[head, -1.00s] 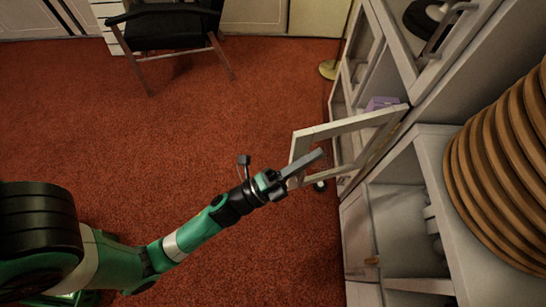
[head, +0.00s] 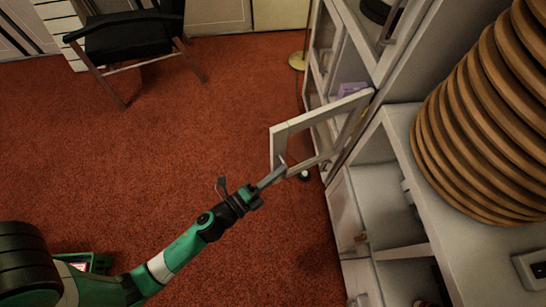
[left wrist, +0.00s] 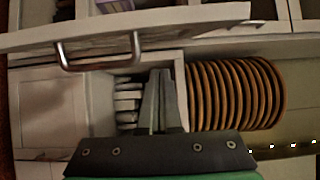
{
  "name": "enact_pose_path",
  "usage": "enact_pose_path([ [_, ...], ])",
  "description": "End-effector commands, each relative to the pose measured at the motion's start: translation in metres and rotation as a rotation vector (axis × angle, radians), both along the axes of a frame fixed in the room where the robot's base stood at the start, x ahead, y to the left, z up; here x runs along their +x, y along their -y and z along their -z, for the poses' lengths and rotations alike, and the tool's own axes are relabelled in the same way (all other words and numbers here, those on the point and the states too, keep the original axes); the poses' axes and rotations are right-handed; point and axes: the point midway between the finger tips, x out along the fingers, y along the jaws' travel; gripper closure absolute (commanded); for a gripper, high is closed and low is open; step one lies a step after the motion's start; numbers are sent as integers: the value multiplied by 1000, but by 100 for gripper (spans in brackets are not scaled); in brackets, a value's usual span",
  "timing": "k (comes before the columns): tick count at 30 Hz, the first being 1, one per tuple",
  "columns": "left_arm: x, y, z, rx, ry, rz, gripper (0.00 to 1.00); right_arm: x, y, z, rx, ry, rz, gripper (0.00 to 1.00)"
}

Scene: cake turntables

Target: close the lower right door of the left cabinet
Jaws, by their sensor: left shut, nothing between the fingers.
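A pale framed door (head: 279,150) of the cabinet (head: 350,42) stands open in the head view, jutting out leftward over the red carpet. In the left wrist view the door (left wrist: 190,17) crosses the top, with a metal bar handle (left wrist: 100,62) on its face. My left gripper (head: 281,166) is shut and empty. Its tip overlaps the door's lower left corner in the head view; I cannot tell whether they touch. In the left wrist view its fingers (left wrist: 158,75) point toward the door, with the tips just below it. My right gripper is in neither view.
A low pale shelf unit (head: 400,122) bears a large stack of brown discs (head: 478,135) at right; a smaller door (head: 346,215) stands ajar below. A purple box (head: 352,90) sits inside the cabinet. A black chair (head: 125,35) stands far left. The carpet (head: 140,150) between is clear.

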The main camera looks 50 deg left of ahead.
Motion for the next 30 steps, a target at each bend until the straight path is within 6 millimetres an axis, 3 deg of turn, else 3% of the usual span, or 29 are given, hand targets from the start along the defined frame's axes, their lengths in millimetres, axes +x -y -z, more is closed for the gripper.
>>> enact_pose_path([
  [2,13,-6,-5,1,1,-5,100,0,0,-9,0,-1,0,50],
  [5,14,-24,-5,-1,-3,-8,100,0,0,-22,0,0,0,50],
  [9,17,-37,-2,0,1,-4,100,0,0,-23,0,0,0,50],
  [23,17,-41,0,0,1,0,100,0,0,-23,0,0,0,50],
  [30,20,-58,-2,0,0,-4,100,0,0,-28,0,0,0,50],
])
